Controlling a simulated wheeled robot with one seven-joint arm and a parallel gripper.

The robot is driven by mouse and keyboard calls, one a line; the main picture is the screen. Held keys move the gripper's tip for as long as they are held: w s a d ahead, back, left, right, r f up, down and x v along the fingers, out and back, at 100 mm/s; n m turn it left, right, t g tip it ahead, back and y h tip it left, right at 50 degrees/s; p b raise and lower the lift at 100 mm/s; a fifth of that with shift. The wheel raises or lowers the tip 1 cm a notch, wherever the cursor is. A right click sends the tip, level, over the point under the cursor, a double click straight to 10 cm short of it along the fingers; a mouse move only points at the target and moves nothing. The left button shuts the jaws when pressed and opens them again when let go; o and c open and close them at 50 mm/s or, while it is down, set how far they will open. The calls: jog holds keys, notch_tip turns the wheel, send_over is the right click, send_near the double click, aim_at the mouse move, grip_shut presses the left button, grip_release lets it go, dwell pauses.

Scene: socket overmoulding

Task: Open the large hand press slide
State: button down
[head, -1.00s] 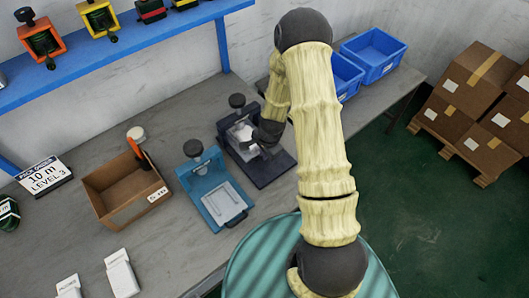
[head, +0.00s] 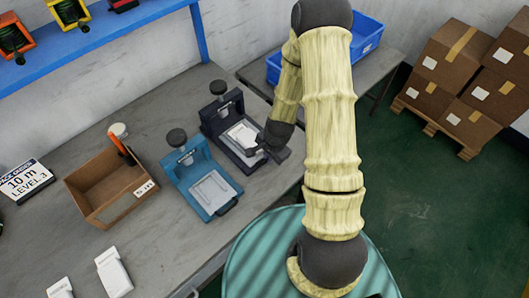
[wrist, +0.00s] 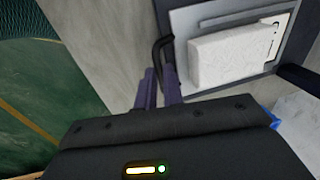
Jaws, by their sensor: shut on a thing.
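The dark navy hand press (head: 214,112) stands on the bench, with a round black knob on top. Its slide sits out toward the bench's front edge, carrying a white block (head: 242,134). In the wrist view, the white block (wrist: 232,54) lies in the grey slide tray (wrist: 186,22), with a black loop handle (wrist: 160,46) at the tray's edge. My gripper (wrist: 160,78) is shut on this handle. In the head view, my gripper (head: 264,151) is at the slide's front end, and my wrist partly hides the handle.
A light-blue hand press (head: 185,172) stands close on the left. A cardboard box (head: 105,190) with an orange-handled tool is further left. Blue bins (head: 368,38) stand on the table behind. Stacked cartons (head: 450,75) are on the right, with open green floor before them.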

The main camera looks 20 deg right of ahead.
jog(key=shift+s, duration=0.4)
jog(key=shift+w, duration=0.1)
jog(key=c, duration=1.5)
grip_release()
jog(key=shift+d, duration=0.1)
jog(key=shift+w, duration=0.15)
jog(key=shift+d+r, duration=0.1)
jog(key=s+r, duration=0.1)
jog(key=r, duration=0.4)
jog(key=s+d+r, duration=0.1)
jog(key=r, duration=1.1)
jog(key=shift+s+d+p, duration=0.2)
jog(key=shift+s+p, duration=0.15)
jog(key=shift+s, duration=0.05)
